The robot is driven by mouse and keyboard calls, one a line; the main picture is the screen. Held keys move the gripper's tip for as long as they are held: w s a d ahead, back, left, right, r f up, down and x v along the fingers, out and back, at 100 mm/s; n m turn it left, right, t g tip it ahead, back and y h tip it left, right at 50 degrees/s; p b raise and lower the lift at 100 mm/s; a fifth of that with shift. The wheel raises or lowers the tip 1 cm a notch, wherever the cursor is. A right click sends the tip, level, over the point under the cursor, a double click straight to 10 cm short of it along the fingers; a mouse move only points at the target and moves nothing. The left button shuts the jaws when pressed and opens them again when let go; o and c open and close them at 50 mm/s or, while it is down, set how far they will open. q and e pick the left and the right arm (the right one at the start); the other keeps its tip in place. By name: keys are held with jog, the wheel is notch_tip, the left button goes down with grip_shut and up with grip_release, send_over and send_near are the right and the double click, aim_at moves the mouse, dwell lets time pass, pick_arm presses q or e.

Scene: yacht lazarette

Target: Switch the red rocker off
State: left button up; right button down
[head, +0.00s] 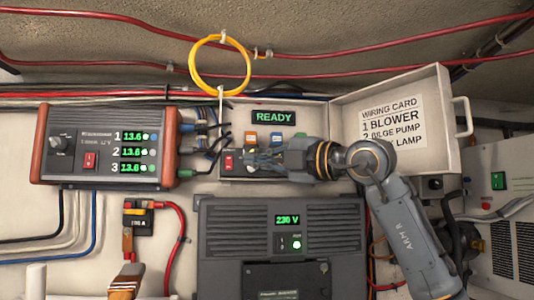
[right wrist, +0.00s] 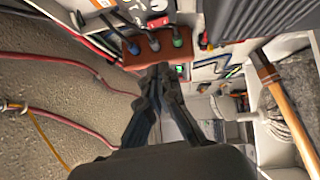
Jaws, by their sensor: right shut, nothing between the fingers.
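A red rocker (head: 228,162) sits at the left end of the switch panel in the open box, under the lit READY display (head: 274,117). A second red rocker (head: 90,160) is on the front of the orange-sided meter unit (head: 108,146) at the left. Which way either rocker is tipped is too small to tell. My right gripper (head: 248,160) comes in from the right, its fingertips just right of the panel's red rocker; contact cannot be told. In the right wrist view its fingers (right wrist: 160,72) are shut and empty. My left gripper is not in view.
The box's open lid (head: 440,110) with a wiring card (head: 393,122) stands behind my right arm. Cables and plugs (head: 205,130) run between meter and box. A dark 230 V unit (head: 280,245) lies below. A yellow cable loop (head: 222,66) hangs above.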

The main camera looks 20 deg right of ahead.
aim_at(227, 159)
jog(key=p+x, duration=0.1)
jog(key=x, duration=0.1)
jog(key=d+p+x, duration=0.1)
jog(key=x, duration=0.2)
jog(key=p+x, duration=0.1)
jog(key=x, duration=0.1)
jog(key=shift+w+d+r+p, duration=0.15)
jog(key=shift+w+r+p, duration=0.15)
jog(key=shift+w, duration=0.4)
jog(key=shift+w+d+f, duration=0.1)
jog(key=shift+w+d, duration=0.2)
jog(key=shift+w, duration=0.3)
jog(key=shift+a, duration=0.1)
jog(key=shift+w+r+m+g+p, duration=0.15)
jog(key=shift+r+m+g+p, duration=0.15)
jog(key=shift+p, duration=0.6)
jog(key=shift+f, duration=0.2)
jog(key=shift+d, duration=0.3)
